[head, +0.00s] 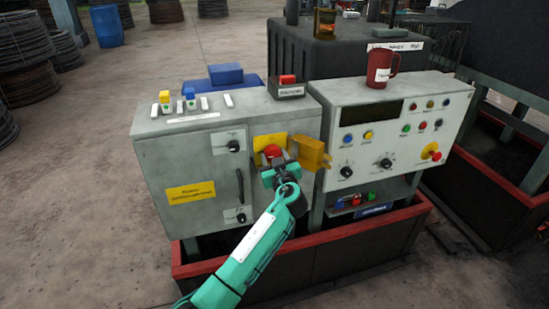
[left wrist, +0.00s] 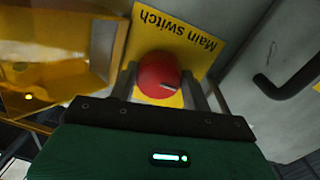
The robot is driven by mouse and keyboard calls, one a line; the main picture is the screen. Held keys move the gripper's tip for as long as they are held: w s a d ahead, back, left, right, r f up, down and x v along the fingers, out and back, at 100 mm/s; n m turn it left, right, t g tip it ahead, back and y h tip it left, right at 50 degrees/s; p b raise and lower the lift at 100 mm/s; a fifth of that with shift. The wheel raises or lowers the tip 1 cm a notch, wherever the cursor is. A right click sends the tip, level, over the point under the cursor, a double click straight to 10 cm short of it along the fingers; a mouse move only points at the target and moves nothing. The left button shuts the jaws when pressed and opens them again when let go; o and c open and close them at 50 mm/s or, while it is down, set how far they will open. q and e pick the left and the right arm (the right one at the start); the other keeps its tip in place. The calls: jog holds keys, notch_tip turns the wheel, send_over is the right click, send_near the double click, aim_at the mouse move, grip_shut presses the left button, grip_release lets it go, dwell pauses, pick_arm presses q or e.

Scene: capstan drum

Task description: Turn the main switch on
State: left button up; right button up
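The main switch is a red knob (head: 272,151) on a yellow plate (head: 262,141), on the front of the grey cabinet. In the left wrist view the red knob (left wrist: 158,75) has a small pale mark, and the plate (left wrist: 192,45) reads "Main switch", upside down. A yellow cover (head: 313,152) stands swung open to the right of the knob; it also shows in the left wrist view (left wrist: 95,75). My left gripper (head: 271,166) is in front of the knob. Its fingers (left wrist: 163,88) are apart, one on each side of the knob; contact cannot be told. My right gripper is not in view.
A cabinet door handle (head: 240,192) is left of the switch. A control panel (head: 405,115) with buttons and dials stands to the right, a red mug (head: 382,68) on top. A red-rimmed base (head: 310,240) runs below. Open floor lies to the left.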

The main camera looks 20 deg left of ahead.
pick_arm(q)
jog(key=c, duration=0.4)
